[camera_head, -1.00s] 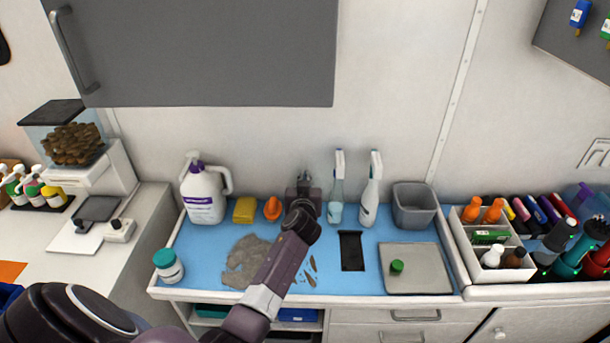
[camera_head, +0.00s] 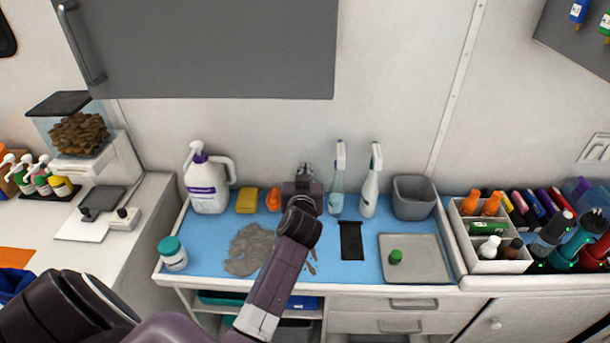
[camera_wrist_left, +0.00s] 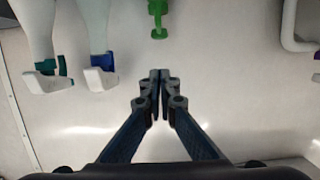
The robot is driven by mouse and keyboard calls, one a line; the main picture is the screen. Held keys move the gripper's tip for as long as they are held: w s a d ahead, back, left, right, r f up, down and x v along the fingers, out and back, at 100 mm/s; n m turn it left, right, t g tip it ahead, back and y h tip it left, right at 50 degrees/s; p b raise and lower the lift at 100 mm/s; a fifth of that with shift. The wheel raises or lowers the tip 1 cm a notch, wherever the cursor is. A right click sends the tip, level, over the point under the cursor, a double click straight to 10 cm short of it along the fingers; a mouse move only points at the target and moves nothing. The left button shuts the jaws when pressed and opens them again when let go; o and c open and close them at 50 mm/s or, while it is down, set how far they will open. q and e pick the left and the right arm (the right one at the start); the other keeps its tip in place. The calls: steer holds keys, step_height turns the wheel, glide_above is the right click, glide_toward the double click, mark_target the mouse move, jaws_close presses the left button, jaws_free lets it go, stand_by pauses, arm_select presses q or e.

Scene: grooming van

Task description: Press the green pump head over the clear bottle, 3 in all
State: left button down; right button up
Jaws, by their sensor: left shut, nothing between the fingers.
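The green pump head (camera_wrist_left: 157,14) shows at the top middle of the left wrist view, cut by the frame edge. The clear bottle cannot be made out there, and in the head view my arm and gripper cover the place where it would stand. My left gripper (camera_head: 305,169) is over the back of the blue mat. In the left wrist view its fingertips (camera_wrist_left: 159,80) are together, empty, and apart from the pump head in the picture. My right gripper is not in view.
Two spray bottles (camera_head: 337,192) (camera_head: 371,189) and a grey bin (camera_head: 413,198) stand right of my gripper. An orange object (camera_head: 273,200), a yellow sponge (camera_head: 247,200) and a white jug (camera_head: 207,186) stand left. A tray (camera_head: 430,262) holds a green cap (camera_head: 395,257).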

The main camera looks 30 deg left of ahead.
arm_select(q)
steer(key=shift+v, duration=0.8)
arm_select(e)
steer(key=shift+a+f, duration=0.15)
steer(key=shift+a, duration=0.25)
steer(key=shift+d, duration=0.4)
arm_select(q)
steer(key=b, duration=0.2)
steer(key=r+b, duration=0.1)
steer(key=b, duration=0.2)
steer(key=shift+s+d+r+b, duration=0.1)
steer(key=shift+s+r+b, duration=0.2)
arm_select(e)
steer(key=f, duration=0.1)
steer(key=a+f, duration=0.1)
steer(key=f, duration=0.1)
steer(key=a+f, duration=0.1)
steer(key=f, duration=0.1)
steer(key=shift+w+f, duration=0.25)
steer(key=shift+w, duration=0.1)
